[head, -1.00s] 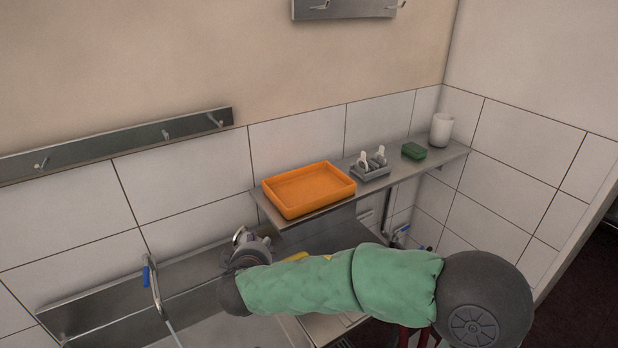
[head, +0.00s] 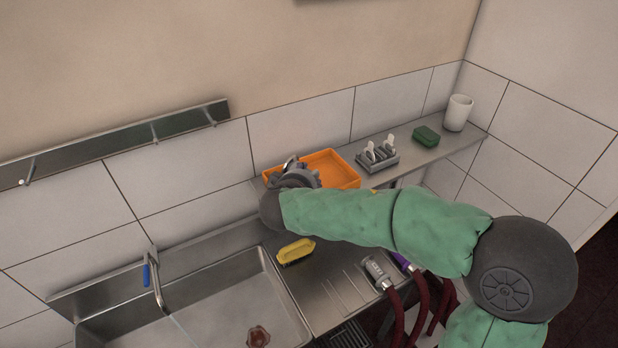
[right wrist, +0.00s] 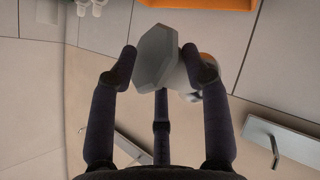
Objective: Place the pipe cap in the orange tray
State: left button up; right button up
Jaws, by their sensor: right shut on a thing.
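The orange tray (head: 335,166) sits at the left end of the wall shelf, partly hidden behind my right gripper. An orange edge also shows at the top of the right wrist view (right wrist: 215,3). My right gripper (head: 298,170) is raised at the tray's left side, overlapping it in the head view. In the right wrist view, its fingers (right wrist: 163,70) are shut on a grey, flat-sided piece, which I take as the pipe cap (right wrist: 155,57). I cannot tell whether it is over the tray or in front of it. My left gripper is not in view.
The shelf (head: 405,168) also holds a grey holder with white-handled items (head: 378,155), a green block (head: 425,136) and a white cup (head: 458,113). Below are a yellow sponge-like piece (head: 296,251), a sink (head: 225,310) with a tap (head: 153,278), and hose nozzles (head: 377,271).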

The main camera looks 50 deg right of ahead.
jog(key=x, duration=0.4)
jog(key=a+f+p+x, duration=0.1)
jog(key=x, duration=0.4)
jog(key=w+x, duration=0.1)
jog(key=x, duration=0.4)
jog(key=shift+w+a+f, duration=0.15)
jog(key=shift+a+f, duration=0.05)
jog(key=shift+a, duration=0.1)
jog(key=shift+w+d+f, duration=0.1)
jog(key=shift+d+f, duration=0.05)
jog(key=shift+f, duration=0.15)
notch_tip(320, 180, down, 2)
jog(key=shift+f+p, duration=0.1)
jog(key=shift+p, duration=0.55)
jog(key=shift+f, duration=0.35)
